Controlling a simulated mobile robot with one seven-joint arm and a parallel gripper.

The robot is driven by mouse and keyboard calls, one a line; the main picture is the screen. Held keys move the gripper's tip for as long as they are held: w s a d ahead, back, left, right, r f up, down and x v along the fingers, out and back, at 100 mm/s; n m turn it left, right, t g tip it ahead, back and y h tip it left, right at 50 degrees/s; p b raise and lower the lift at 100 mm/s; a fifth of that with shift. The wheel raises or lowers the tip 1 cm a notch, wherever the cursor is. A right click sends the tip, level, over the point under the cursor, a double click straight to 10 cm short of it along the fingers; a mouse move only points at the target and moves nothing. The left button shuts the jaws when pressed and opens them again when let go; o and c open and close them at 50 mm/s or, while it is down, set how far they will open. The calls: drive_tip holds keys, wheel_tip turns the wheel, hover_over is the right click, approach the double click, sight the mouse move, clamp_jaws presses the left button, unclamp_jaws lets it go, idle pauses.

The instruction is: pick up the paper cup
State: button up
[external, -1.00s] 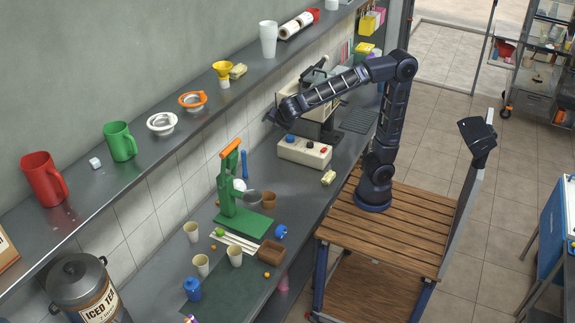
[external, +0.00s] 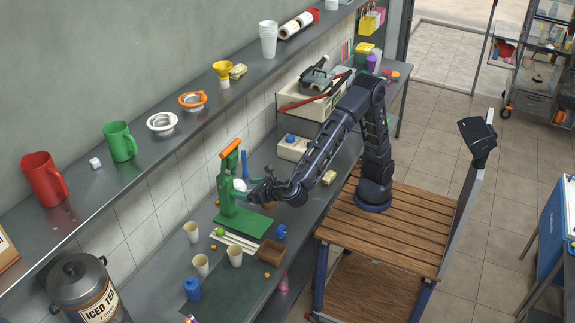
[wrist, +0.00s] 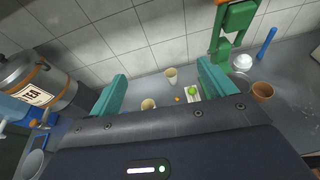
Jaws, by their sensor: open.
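Three pale paper cups stand upright on the counter's left part in the external view: one near the wall (external: 191,232), one at the front left (external: 201,266) and one to the right (external: 235,256). In the wrist view, one pale cup (wrist: 171,76) stands near the wall and another (wrist: 148,104) is partly hidden behind my gripper. My gripper (external: 258,192) is open and empty beside the green press, above the counter and apart from the cups. Its teal fingers (wrist: 163,70) frame the cups in the wrist view.
The green press (external: 240,220) stands right of the cups, with pale sticks and a green fruit in front of it. A blue jar (external: 192,289), a brown box (external: 271,251) and an iced tea urn (external: 82,285) are nearby. The shelf (external: 75,183) overhangs the counter's back.

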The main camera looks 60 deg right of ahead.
drive_tip(key=s+a, duration=0.2)
approach(240, 255)
drive_tip(key=f+x, duration=0.1)
drive_tip(key=x, duration=0.2)
drive_tip(key=shift+n, duration=0.4)
drive_tip(key=x, duration=1)
drive_tip(key=shift+w+d, duration=0.2)
drive_tip(key=shift+d, duration=0.1)
drive_tip(key=c, duration=1)
